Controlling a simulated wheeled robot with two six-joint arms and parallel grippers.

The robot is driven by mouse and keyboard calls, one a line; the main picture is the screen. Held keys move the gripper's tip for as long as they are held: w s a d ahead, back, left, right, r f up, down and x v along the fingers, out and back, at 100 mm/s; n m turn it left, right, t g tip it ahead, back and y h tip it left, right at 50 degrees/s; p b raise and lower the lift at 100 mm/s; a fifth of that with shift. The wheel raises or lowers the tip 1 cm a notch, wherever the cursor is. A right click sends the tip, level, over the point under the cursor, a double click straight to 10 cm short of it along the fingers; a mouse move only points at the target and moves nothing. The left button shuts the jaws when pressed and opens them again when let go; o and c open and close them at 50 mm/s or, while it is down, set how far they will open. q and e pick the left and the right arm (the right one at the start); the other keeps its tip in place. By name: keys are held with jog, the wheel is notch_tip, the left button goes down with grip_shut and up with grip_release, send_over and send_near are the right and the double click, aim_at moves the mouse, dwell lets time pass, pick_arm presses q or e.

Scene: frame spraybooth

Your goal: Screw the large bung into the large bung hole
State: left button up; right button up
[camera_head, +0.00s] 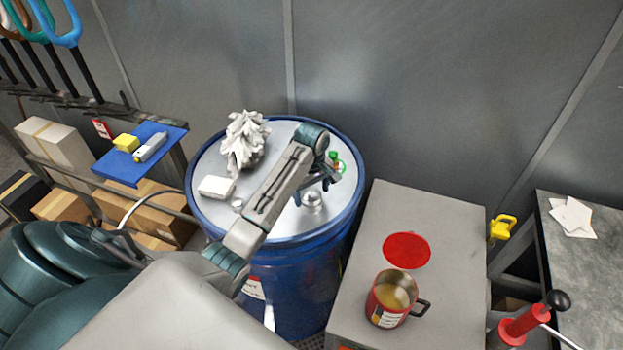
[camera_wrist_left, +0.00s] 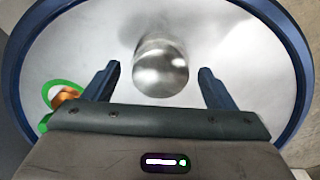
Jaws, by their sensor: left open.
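A shiny silver round-topped piece, seemingly the large bung (camera_head: 312,201), is on the light metal lid of the blue drum (camera_head: 207,180). In the left wrist view the bung (camera_wrist_left: 160,68) lies between and slightly beyond my fingertips. My left gripper (camera_head: 316,188) is open above the right part of the lid, its fingers apart on either side of the bung without visible contact. I cannot tell whether the bung sits in a hole; no open bung hole shows clearly. My right gripper is not in view.
On the lid are a crumpled white rag (camera_head: 245,140), a white block (camera_head: 216,187), a small silver knob (camera_head: 238,204) and a green ring with a brass-coloured fitting (camera_wrist_left: 66,96). A grey cabinet (camera_head: 450,230) stands to the right, bearing a red mug (camera_head: 390,298).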

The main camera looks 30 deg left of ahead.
pick_arm(q)
jog(key=shift+a+f, duration=0.15)
jog(key=shift+f, duration=0.05)
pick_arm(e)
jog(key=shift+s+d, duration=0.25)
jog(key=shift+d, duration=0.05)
pick_arm(q)
jog(key=shift+r, duration=0.1)
jog(key=c, duration=1)
jog(key=o, duration=0.3)
jog(key=shift+c, duration=1.3)
jog(key=o, duration=0.9)
jog(key=shift+o, duration=0.3)
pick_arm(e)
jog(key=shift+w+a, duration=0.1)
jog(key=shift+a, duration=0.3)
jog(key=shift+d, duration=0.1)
pick_arm(q)
jog(key=shift+w, duration=0.1)
